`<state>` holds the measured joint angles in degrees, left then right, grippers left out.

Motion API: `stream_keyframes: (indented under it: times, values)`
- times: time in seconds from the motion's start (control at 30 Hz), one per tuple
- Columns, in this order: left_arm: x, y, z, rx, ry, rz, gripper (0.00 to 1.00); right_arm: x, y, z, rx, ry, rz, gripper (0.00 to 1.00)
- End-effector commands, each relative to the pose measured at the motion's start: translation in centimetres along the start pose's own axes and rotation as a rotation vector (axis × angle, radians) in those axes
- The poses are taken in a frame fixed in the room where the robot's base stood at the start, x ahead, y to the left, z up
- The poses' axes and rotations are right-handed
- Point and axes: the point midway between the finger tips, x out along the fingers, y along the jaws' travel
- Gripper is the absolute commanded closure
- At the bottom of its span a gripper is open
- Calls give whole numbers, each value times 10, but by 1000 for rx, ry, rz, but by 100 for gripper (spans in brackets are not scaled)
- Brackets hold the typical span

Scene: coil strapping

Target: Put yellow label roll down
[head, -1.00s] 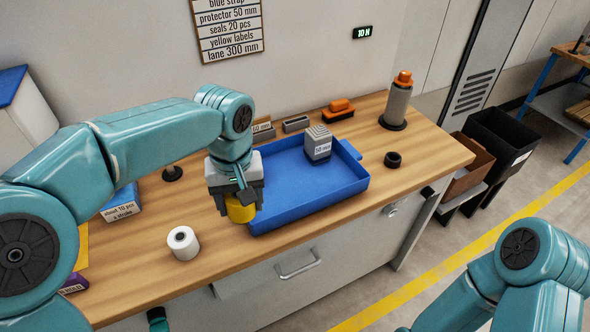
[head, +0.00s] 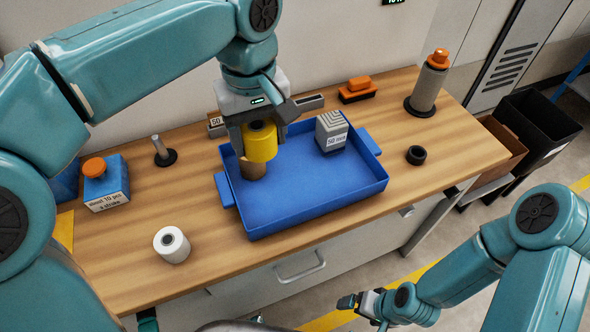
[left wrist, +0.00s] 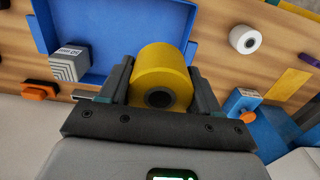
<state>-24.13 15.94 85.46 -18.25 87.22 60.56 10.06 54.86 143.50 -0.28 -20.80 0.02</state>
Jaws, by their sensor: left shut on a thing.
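My left gripper (head: 259,139) is shut on the yellow label roll (head: 262,146) and holds it above the left part of the blue tray (head: 325,190). In the left wrist view the yellow roll (left wrist: 163,78) sits between the two dark fingers, its dark core facing the camera. A brown round thing (head: 253,168) shows just below the roll; I cannot tell whether it touches it. My right gripper (head: 352,302) is low in front of the bench, and its fingers are too small to read.
A grey block marked 50 mm (head: 331,133) stands at the tray's back. A white roll (head: 171,246) and a blue box with an orange top (head: 106,187) stand left of the tray. A black ring (head: 416,155) lies right of it. The tray's middle and front are clear.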

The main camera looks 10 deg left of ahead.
Motion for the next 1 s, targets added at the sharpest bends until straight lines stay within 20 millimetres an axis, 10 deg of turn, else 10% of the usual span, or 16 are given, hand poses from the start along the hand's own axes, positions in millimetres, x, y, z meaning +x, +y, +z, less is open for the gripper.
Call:
stream_keyframes:
  times: [0.5, 1.0]
  values:
    - [136, -3, 6, -1, -3, -4, 72, 18, 7, 0, 0, 0, 0, 5]
    - [195, 1, 2, 0, -1, -1, 72, 22, 8, 0, 0, 0, 0, 5]
